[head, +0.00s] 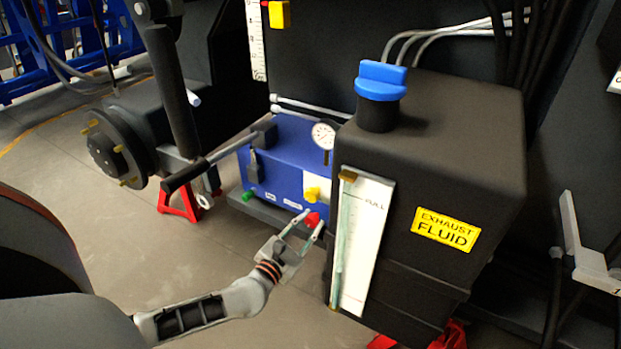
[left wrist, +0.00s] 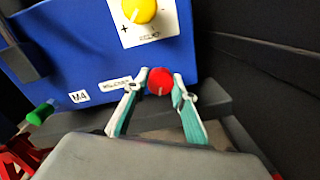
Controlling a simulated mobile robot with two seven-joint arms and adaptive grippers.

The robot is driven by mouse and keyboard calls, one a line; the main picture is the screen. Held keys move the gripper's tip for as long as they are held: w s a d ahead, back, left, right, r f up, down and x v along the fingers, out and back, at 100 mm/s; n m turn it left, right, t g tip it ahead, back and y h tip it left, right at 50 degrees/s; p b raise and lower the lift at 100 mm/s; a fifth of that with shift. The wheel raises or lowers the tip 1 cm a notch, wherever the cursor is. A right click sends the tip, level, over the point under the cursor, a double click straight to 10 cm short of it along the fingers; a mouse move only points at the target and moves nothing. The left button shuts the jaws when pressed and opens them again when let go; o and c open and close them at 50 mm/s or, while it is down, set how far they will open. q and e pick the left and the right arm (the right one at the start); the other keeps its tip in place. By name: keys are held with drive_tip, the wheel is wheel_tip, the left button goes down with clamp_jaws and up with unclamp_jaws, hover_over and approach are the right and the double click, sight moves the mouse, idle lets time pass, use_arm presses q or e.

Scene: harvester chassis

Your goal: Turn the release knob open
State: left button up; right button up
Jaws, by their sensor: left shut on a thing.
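The red knob (head: 312,219) is on the lower front edge of the blue pump box (head: 290,150), beside a small white label that is too blurred to read. My left gripper (head: 309,223) reaches up to it from below. In the left wrist view, the two fingers of the gripper (left wrist: 161,84) are shut on the red knob (left wrist: 159,80), one on each side. A yellow knob (left wrist: 139,10) on a white plate marked plus and minus sits above it. A green knob (left wrist: 40,114) is at the box's lower left. My right gripper is not in view.
A black exhaust fluid tank (head: 455,150) with a blue cap (head: 381,80) and a level gauge (head: 358,240) stands close to the right of my left gripper. A pump lever (head: 185,172) and a pressure gauge (head: 324,135) are on the box. Floor in front is clear.

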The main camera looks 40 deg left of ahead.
use_arm(q)
drive_tip(key=shift+d+f, duration=0.1)
idle(0.3)
drive_tip(key=o, duration=1.1)
drive_tip(key=v, duration=1.2)
